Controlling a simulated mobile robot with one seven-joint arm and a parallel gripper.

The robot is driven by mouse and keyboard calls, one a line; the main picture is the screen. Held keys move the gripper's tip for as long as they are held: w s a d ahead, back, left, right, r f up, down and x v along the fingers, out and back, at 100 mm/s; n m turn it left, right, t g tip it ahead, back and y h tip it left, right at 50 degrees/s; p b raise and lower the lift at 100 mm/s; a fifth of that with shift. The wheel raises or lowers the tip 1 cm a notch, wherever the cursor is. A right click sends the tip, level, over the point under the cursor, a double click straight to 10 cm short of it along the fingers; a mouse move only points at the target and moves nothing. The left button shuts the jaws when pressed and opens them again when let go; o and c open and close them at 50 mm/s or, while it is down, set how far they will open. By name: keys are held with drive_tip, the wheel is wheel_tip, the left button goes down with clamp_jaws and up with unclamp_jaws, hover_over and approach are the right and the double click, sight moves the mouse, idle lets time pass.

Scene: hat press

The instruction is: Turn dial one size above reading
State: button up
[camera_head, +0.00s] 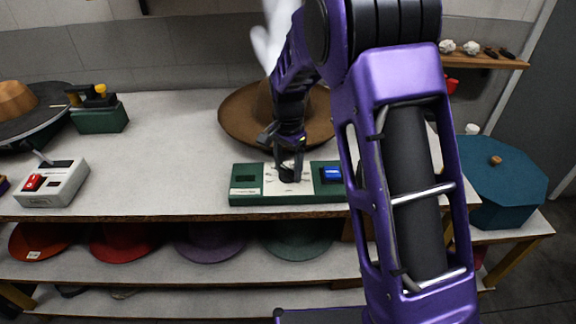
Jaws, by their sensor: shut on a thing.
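A long green panel (245,195) lies near the front edge of the table, with a pale middle section carrying the dial (286,177). A small dark display (245,178) is on its left part and a blue button (332,173) on its right part. My gripper (287,168) comes down from above and is shut on the dial's dark knob. The fingers cover much of the knob, so its pointer cannot be made out. The markings and the reading are too small to read.
A brown hat (241,116) stands just behind the panel, close to my gripper. A grey box with a red switch (33,183) and a green block with a yellow clamp (100,116) stand left. Coloured hats lie on the shelf below. The table's left middle is clear.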

sight(288, 169)
idle(0.3)
drive_tip(key=o, duration=1.4)
drive_tip(key=shift+c, duration=0.2)
wheel_tip(288, 169, up, 18)
drive_tip(key=p, duration=0.1)
drive_tip(key=shift+f+p, duration=0.25)
drive_tip(key=shift+p, duration=0.15)
